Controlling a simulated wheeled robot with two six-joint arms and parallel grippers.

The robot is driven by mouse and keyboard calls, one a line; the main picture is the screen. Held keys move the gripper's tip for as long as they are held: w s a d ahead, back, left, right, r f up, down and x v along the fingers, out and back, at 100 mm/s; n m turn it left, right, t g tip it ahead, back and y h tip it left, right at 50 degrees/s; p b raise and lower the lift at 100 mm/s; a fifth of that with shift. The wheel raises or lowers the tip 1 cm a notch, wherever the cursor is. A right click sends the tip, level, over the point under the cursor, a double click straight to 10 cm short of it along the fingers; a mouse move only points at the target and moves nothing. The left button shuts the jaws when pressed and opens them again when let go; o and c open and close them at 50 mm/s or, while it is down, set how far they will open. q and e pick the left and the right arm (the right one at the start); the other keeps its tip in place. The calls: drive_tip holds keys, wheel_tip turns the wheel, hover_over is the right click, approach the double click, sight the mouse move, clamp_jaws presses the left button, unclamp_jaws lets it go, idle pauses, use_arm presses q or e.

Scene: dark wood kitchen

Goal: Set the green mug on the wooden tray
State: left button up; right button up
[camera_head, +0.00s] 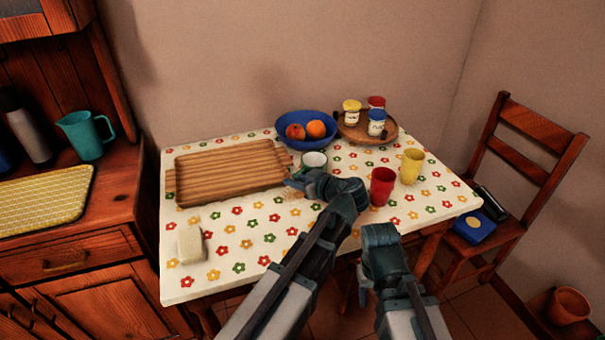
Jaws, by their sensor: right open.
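The green mug (314,161), with a pale inside, stands on the flowered tablecloth just right of the wooden tray and in front of the blue bowl. The ribbed wooden tray (228,170) lies empty at the back left of the table. My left gripper (298,184) is just in front of the mug and partly covers its lower part. I cannot tell whether its fingers are apart or touch the mug. My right gripper (366,286) is open, low by the table's front edge and away from the mug.
A blue bowl of fruit (305,127) and a round wooden board (354,129) with several jars stand behind. A red cup (382,186) and yellow cup (411,166) stand right of my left gripper. A pale block (191,244) lies front left. The front middle is clear.

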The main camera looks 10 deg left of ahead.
use_arm(q)
drive_tip(key=shift+d+r, duration=0.1)
drive_tip(key=shift+d, duration=0.1)
clamp_jaws()
idle(1.2)
